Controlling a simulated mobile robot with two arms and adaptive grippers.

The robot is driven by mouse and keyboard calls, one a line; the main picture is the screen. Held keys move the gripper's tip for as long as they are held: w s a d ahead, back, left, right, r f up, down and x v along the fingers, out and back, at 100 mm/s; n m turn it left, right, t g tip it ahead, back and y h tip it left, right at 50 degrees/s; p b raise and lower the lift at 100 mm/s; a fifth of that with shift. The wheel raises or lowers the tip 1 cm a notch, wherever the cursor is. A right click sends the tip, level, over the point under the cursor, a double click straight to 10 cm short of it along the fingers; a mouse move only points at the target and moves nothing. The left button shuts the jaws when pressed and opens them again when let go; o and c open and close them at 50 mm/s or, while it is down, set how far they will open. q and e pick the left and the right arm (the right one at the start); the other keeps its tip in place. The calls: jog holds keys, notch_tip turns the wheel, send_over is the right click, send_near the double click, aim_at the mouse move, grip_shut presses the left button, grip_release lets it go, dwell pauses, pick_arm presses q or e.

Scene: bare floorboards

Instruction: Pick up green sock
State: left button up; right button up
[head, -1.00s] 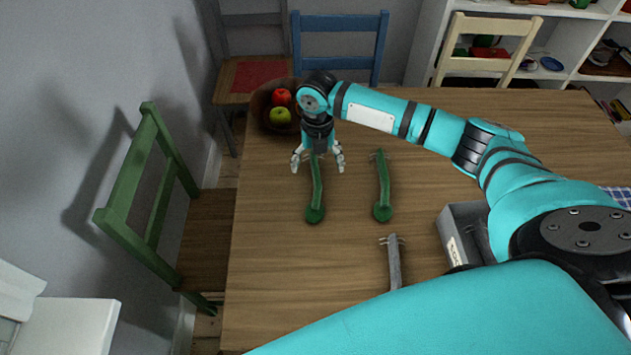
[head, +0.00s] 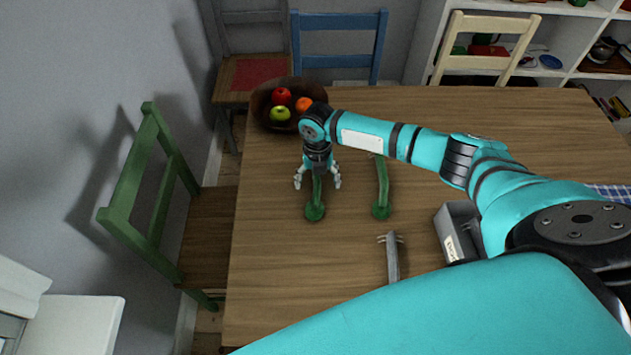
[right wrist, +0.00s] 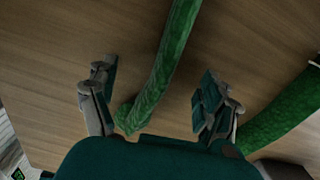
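Two long green objects with rounded ends lie on the wooden table; I cannot confirm from their shape that either is a sock. My right gripper (head: 317,184) is over the left green object (head: 315,211), whose far part it hides. In the right wrist view, the left green object (right wrist: 165,68) runs between the spread fingers of my right gripper (right wrist: 156,100), with a gap on both sides. The right green object (head: 382,190) lies a little to the right, and it shows at the right edge of the wrist view (right wrist: 280,124). My left gripper is not in view.
A grey pronged object (head: 392,262) lies nearer on the table (head: 290,285). A grey labelled box (head: 450,236) stands to the right, partly behind my arm. A fruit bowl (head: 263,112) is beyond the gripper. A green chair (head: 130,190) stands left of the table.

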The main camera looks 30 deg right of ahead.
jog(key=c, duration=0.9)
